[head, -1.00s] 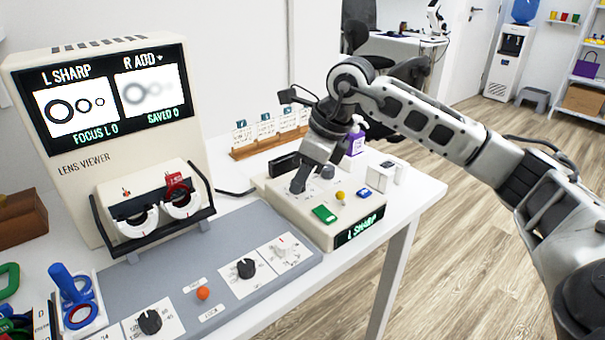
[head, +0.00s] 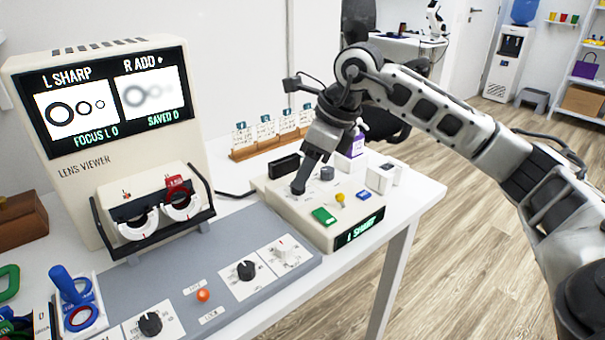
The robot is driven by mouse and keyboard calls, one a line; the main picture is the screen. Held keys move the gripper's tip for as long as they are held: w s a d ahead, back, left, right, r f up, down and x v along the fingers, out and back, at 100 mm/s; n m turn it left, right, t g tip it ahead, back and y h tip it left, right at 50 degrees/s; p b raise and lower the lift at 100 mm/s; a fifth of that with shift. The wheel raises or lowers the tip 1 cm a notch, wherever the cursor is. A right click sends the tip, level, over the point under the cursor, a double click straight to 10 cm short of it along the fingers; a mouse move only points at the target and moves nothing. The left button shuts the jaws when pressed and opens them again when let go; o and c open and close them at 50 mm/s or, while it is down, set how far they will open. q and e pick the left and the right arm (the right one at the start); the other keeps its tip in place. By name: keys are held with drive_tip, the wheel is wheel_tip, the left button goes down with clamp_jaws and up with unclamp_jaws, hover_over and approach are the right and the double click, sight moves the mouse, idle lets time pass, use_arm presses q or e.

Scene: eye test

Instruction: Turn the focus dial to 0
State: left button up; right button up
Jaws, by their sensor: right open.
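The cream control box (head: 283,212) stands on the right part of the white table, its front display reading "L SHARP". My right gripper (head: 298,188) points down at the left part of its top; contact and the gap between its fingers are hard to see. A grey round knob (head: 327,173) stands just right of the fingers. Whatever lies under the fingertips is hidden. The lens viewer's screen (head: 112,95) reads "L SHARP", "R ADD +", "FOCUS L 0" and "SAVED 0". I cannot read which dial is labelled focus. My left gripper is not in view.
The box top also holds a green button (head: 324,215), a yellow knob (head: 340,197) and a blue button (head: 363,195). A grey panel (head: 215,262) in front carries black dials (head: 245,270) and an orange button (head: 203,295). A purple bottle (head: 356,145) stands behind.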

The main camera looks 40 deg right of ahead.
use_arm(q)
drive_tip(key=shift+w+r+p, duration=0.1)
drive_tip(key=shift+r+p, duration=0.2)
drive_tip(key=shift+p, duration=0.55)
use_arm(e)
drive_tip(key=v, duration=1.3)
drive_tip(key=shift+r, duration=0.15)
